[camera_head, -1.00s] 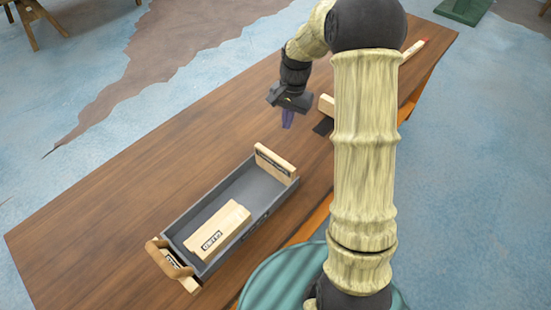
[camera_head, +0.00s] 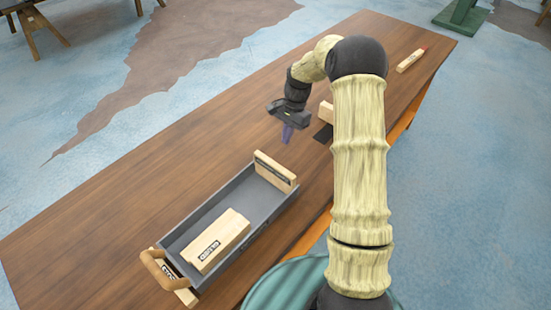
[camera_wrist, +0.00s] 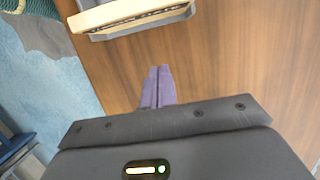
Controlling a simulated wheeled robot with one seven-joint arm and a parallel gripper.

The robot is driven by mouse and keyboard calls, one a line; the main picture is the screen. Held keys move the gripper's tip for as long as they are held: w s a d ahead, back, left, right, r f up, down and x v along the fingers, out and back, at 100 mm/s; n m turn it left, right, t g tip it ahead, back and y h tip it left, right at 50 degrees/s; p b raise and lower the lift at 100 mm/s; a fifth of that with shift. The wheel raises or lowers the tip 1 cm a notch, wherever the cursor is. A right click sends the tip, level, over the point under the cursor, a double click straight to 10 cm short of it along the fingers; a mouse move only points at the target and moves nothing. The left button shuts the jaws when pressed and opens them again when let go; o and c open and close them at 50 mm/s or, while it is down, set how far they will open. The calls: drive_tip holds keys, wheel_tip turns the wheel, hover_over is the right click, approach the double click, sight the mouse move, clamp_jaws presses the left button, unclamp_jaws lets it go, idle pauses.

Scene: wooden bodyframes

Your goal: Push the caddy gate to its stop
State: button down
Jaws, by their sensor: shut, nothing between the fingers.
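The caddy (camera_head: 250,198) is a long grey tray on the wooden table. An upright pale wooden board, seemingly the gate (camera_head: 275,172), stands across its far end with a dark strip on its face. The board also shows at the top of the wrist view (camera_wrist: 130,12). A labelled wooden block (camera_head: 218,240) lies inside the caddy, nearer the handle end. My gripper (camera_head: 286,136) is shut and empty, pointing down beyond the board, outside the caddy. Its purple fingertips (camera_wrist: 158,72) are apart from the board in the wrist view, with bare table between.
A curved wooden handle (camera_head: 160,270) and another labelled wooden piece (camera_head: 182,292) are at the caddy's near end. A wooden block (camera_head: 326,111) and a dark flat patch (camera_head: 323,133) are right of my gripper. A small stick (camera_head: 411,60) lies far right. The table's left side is clear.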

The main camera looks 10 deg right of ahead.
sight(274, 174)
drive_tip(key=p+x, duration=0.1)
drive_tip(key=x, duration=0.5)
drive_tip(key=shift+s+a, duration=0.1)
drive_tip(key=s+a, duration=0.1)
drive_tip(key=a+p, duration=0.1)
drive_tip(key=shift+s+a+f, duration=0.3)
drive_tip(key=shift+s+f, duration=0.1)
drive_tip(key=shift+s+a+f, duration=0.1)
drive_tip(key=shift+s+a, duration=0.15)
drive_tip(key=shift+a, duration=0.1)
